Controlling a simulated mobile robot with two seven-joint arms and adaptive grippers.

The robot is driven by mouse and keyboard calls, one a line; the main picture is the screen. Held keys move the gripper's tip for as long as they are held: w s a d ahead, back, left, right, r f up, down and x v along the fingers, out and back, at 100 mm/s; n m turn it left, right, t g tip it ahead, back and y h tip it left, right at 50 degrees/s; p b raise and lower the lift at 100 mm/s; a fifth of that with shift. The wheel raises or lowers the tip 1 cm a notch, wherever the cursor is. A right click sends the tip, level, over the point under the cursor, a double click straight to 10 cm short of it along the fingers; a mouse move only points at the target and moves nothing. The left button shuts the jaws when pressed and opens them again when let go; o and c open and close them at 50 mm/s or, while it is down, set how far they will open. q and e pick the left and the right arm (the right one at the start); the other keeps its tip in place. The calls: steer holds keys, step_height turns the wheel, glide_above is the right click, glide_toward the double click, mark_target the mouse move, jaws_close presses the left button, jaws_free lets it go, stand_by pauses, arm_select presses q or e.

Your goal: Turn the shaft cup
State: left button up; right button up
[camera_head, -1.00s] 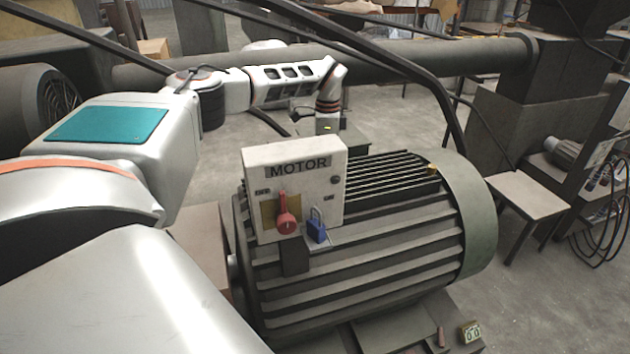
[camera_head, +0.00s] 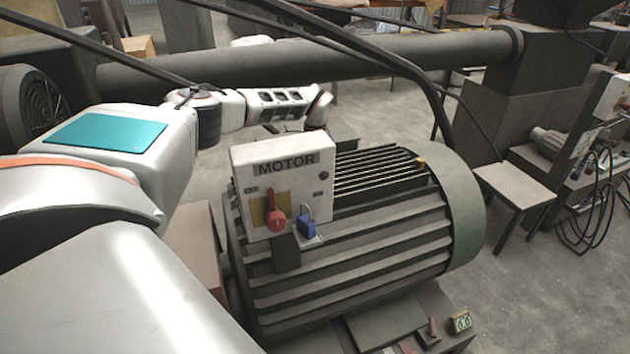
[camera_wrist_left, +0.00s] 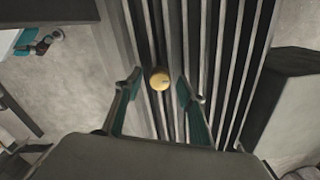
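A small yellow round cup (camera_wrist_left: 160,80) shows in the left wrist view against the motor's dark fins. My left gripper (camera_wrist_left: 160,94) is open, with one finger on each side of the cup in the picture. I see gaps on both sides; I cannot tell its distance above the cup. In the head view a small yellow cup (camera_head: 420,163) sits on top of the grey motor (camera_head: 350,260), near its right end. My right gripper is in neither view.
The white MOTOR box (camera_head: 285,185) stands up at the motor's front left, with a red switch (camera_head: 276,219) and a blue padlock (camera_head: 307,228). A thick pipe (camera_head: 400,55) crosses behind. A dark bent bar (camera_head: 425,80) passes above the motor. A small table (camera_head: 515,183) stands right.

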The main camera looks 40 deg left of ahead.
arm_select(q)
steer(key=c, duration=1.1)
steer(key=shift+m, duration=0.3)
